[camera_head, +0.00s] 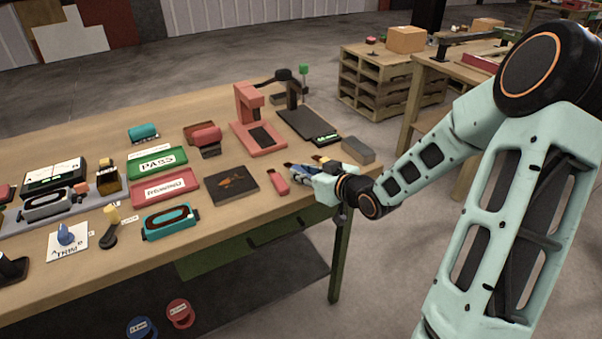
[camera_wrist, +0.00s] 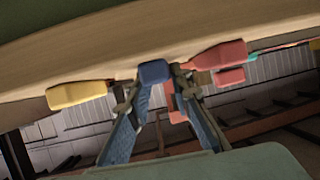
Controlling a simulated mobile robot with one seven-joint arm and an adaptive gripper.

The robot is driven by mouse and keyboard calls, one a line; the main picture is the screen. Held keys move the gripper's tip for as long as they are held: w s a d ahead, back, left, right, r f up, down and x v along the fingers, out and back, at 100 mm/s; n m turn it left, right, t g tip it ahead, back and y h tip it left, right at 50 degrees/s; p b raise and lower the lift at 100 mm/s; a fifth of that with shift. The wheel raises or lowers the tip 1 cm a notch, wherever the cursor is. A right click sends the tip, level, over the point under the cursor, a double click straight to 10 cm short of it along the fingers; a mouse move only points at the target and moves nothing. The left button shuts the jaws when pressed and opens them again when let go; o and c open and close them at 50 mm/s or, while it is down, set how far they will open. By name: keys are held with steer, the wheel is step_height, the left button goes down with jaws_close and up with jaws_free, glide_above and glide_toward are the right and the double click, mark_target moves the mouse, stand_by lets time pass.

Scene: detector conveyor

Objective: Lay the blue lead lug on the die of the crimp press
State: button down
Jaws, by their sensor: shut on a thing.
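My gripper (camera_wrist: 155,82) is at the table's right front edge. In the wrist view its two fingers are closed on the blue lead lug (camera_wrist: 154,72), which sits between the fingertips. The head view also shows my gripper (camera_head: 305,171), but the lug is hard to tell apart there from the bluish fingers. I cannot tell whether the lug touches the table. The red press (camera_head: 247,112), which looks like the crimp press, stands behind and left of my gripper, with a dark flat die area (camera_head: 261,136) on its base. Nothing is seen lying on that area.
A red lug (camera_head: 279,181) lies just left of my gripper and a yellow lug (camera_wrist: 78,95) on its other side. A grey block (camera_head: 358,150) and a dark plate stand behind. A black pad (camera_head: 234,186), green PASS tray (camera_head: 157,162) and red tray (camera_head: 165,188) lie left.

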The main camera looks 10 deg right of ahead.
steer(key=shift+r+p, duration=0.75)
steer(key=shift+r, duration=0.05)
step_height(320, 180, up, 2)
steer(key=shift+p, duration=0.95)
steer(key=s+d+r+p, duration=0.3)
steer(key=s+r+p, duration=0.6)
steer(key=p, duration=1)
steer(key=s, duration=0.4)
steer(key=shift+s+d+r, duration=0.2)
steer(key=shift+d, duration=0.1)
